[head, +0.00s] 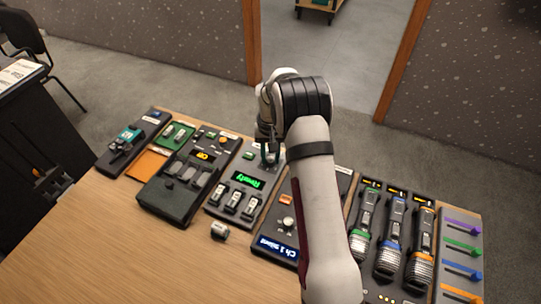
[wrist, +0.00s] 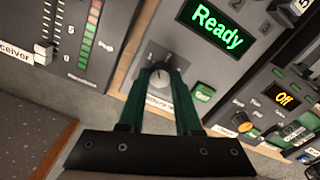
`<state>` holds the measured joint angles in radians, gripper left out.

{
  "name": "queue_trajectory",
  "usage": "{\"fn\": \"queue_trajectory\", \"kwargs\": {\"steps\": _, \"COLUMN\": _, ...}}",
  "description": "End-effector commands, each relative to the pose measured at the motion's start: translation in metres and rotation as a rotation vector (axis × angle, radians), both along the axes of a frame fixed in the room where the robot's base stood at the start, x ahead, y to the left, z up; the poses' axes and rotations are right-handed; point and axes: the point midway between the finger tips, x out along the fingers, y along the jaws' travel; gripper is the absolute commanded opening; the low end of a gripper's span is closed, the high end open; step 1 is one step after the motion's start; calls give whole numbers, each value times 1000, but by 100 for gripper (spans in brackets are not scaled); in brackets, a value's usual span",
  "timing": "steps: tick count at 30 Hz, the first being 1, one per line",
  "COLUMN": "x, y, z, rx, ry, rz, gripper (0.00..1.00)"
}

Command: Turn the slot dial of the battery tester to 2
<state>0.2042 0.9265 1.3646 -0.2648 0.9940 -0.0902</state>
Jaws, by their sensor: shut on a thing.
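The battery tester (head: 222,213) is a grey unit with a green "Ready" display (head: 242,180) and several batteries in its slots. The display also shows in the wrist view (wrist: 217,24). My gripper (head: 269,158) is over the tester's far end. In the wrist view my gripper (wrist: 164,75) has its two green fingers shut on the slot dial (wrist: 162,62), a small grey knob beside the display. A small mark "1" shows near the dial. The fingers hide part of the knob, and its pointer setting cannot be read. The label below the dial is partly covered.
A loose battery (head: 219,230) lies on the table in front of the tester.

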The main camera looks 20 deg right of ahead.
Motion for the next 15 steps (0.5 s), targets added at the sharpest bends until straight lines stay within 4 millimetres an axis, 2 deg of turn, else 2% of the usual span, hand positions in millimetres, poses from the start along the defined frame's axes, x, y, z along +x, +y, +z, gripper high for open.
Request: {"fn": "queue_trajectory", "kwargs": {"steps": 15, "x": 1, "y": 0, "z": 1, "rx": 0, "ry": -2, "rz": -447, "gripper": 0}}
